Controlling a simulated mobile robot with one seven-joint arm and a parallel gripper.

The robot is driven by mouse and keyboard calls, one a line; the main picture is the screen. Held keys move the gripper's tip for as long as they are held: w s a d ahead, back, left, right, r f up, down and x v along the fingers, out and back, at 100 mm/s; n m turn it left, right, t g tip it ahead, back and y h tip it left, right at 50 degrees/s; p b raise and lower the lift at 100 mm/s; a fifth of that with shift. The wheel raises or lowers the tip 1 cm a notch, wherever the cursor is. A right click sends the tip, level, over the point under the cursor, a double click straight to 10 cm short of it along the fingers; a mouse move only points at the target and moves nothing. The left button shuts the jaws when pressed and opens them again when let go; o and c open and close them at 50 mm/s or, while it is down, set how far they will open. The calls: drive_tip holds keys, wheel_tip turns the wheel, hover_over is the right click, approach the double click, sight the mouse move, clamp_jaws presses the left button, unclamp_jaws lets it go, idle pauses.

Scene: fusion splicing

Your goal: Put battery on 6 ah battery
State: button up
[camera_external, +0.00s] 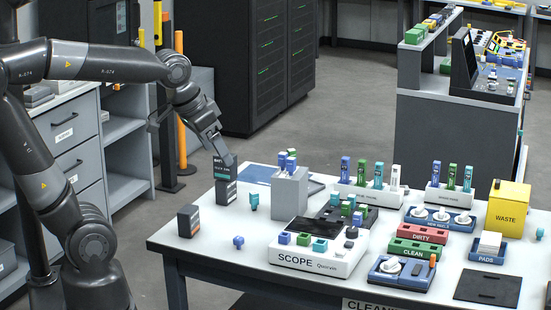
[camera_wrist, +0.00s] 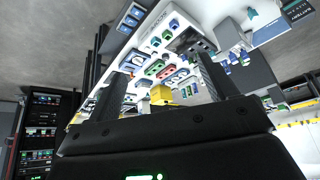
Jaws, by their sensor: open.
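A dark battery (camera_external: 226,192) with an orange and light stripe stands upright near the table's left back edge. A dark block with teal lettering (camera_external: 225,168) shows directly above it, apparently resting on it. My gripper (camera_external: 222,157) is just over this upper block; whether it touches it is hard to tell. In the wrist view my gripper (camera_wrist: 160,88) has its two fingers wide apart, with no battery visible between them. A dark panel with "BATTERY" lettering (camera_wrist: 297,10) shows at that view's top right corner. Another dark battery (camera_external: 188,221) stands apart at the front left.
A grey box (camera_external: 289,194) stands to the right of the stacked blocks. The white SCOPE tray (camera_external: 320,258), racks, DIRTY (camera_external: 417,232) and CLEAN (camera_external: 415,248) holders and a yellow WASTE bin (camera_external: 508,207) fill the table's right part. Small pieces lie between.

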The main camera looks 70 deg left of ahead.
drive_tip(key=s+d+f+m+h, duration=0.1)
drive_tip(key=s+d+f, duration=0.1)
drive_tip(key=s+d, duration=0.2)
drive_tip(key=s, duration=0.2)
drive_tip(key=shift+s+d+m, duration=0.3)
idle(0.9)
